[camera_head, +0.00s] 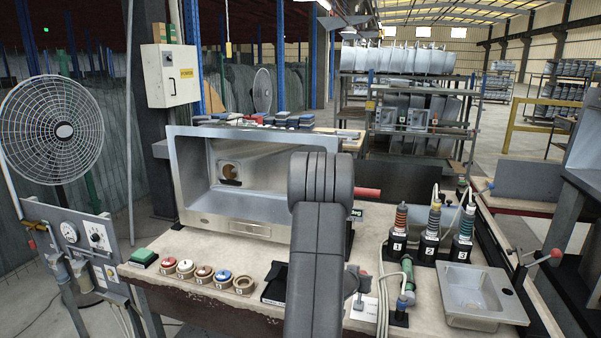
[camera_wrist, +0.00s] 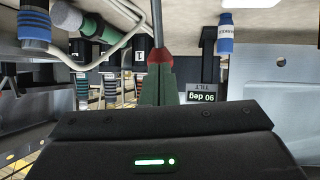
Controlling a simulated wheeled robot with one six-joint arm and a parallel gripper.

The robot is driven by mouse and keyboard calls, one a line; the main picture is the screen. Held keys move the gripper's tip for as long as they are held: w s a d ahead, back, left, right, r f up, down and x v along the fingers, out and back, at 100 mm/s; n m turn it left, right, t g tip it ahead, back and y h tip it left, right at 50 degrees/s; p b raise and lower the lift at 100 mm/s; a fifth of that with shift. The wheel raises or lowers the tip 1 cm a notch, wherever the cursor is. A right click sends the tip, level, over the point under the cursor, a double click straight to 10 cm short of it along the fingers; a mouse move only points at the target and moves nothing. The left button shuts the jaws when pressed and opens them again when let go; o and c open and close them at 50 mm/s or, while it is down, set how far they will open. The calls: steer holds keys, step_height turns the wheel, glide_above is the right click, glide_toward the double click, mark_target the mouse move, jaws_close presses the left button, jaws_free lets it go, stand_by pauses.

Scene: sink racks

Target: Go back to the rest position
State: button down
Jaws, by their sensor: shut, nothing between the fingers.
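My gripper (camera_wrist: 159,72) shows in the wrist view. Its narrow dark green fingers are together above the black gripper body with a green light, and I see nothing held between them. A red part on a grey rod (camera_wrist: 160,53) shows behind or right at the fingertips; I cannot tell whether they touch. In the camera_head view my dark grey arm stands over the middle of the workbench (camera_head: 215,303), and it hides the gripper. The arm blocks part of the steel sink (camera_head: 232,226) lying on its side.
Numbered stands with coloured tools (camera_head: 396,238) and a small steel sink (camera_head: 470,292) are on the right of the bench. Several round pots (camera_head: 204,274) line the front left. A red-knobbed lever (camera_head: 555,254) juts out at right. A fan (camera_head: 52,130) stands left.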

steer(key=s+f+t+h+b, duration=0.1)
steer(key=s+t+b, duration=0.1)
steer(key=b, duration=0.5)
steer(key=s+a+f+t+h+b, duration=0.1)
steer(key=s+t+b, duration=0.1)
steer(key=b, duration=0.5)
steer(key=s+a+f+m+t+h+b, duration=0.1)
steer(key=s+t+b, duration=0.1)
steer(key=b, duration=0.5)
steer(key=shift+s+f+t, duration=0.25)
steer(key=shift+s+t, duration=0.15)
steer(key=shift+s, duration=0.1)
steer(key=shift+s+a+f+t+b, duration=0.15)
steer(key=shift+s+t+b, duration=0.3)
steer(key=shift+b, duration=0.6)
steer(key=shift+m, duration=0.3)
